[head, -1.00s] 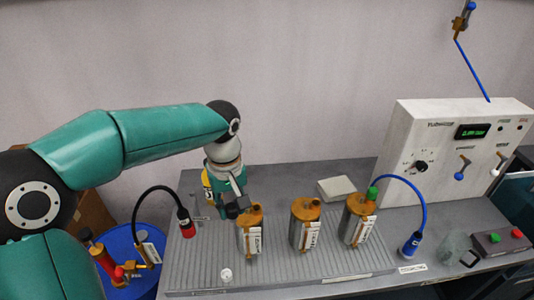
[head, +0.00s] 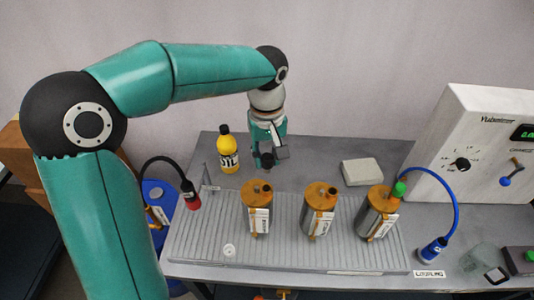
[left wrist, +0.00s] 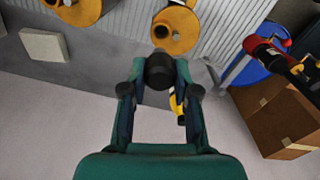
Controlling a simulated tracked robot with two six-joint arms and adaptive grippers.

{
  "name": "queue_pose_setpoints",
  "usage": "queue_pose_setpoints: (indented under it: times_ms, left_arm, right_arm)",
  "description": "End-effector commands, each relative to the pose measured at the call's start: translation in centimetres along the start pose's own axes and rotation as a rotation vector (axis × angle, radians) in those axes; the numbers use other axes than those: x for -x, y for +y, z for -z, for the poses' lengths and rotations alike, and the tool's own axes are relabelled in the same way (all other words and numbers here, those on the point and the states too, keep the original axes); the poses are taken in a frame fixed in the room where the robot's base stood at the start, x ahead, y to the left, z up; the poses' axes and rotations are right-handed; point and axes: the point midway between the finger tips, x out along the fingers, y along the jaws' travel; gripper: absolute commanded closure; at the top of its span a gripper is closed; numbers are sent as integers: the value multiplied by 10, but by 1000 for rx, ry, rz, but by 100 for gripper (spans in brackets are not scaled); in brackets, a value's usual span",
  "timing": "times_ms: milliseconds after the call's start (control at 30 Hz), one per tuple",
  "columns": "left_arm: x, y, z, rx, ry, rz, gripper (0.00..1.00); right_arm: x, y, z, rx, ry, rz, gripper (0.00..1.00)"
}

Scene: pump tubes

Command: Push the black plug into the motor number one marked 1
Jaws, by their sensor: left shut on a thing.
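My left gripper (head: 265,163) is shut on the black plug and holds it above the bench, behind the left motor. In the left wrist view the black plug (left wrist: 160,70) sits between the fingertips of the left gripper (left wrist: 160,88). Three copper-topped motors stand in a row: the left motor (head: 256,208), the middle motor (head: 319,208) and the right motor (head: 376,213). Their label numbers are too small to read. The left motor's top (left wrist: 176,32) has a dark socket, apart from the plug. A green plug (head: 399,189) sits on the right motor. My right gripper is not in view.
A yellow oil bottle (head: 228,152) stands left of my left gripper. A black hose with a red end (head: 190,196) hangs at the left. A pale block (head: 362,172) lies behind the motors. The white control box (head: 478,140) stands at the right.

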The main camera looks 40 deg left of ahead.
Motion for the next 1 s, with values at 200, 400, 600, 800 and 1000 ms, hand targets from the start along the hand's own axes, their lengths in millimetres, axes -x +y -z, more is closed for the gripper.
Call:
queue_pose_setpoints:
  times_ms: [200, 400, 600, 800, 1000]
  left_arm:
    - [-16, -1, 0, 1, 0, 1, 100]
    - [-34, -1, 0, 1, 0, 1, 100]
    - [-50, -1, 0, 1, 0, 0, 100]
    - [-56, -1, 0, 1, 0, 0, 100]
    - [-56, -1, 0, 1, 0, 0, 100]
  right_arm:
    - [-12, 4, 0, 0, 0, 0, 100]
    - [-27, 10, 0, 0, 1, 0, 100]
    - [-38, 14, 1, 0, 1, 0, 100]
    - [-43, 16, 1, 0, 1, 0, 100]
    - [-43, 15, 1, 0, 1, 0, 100]
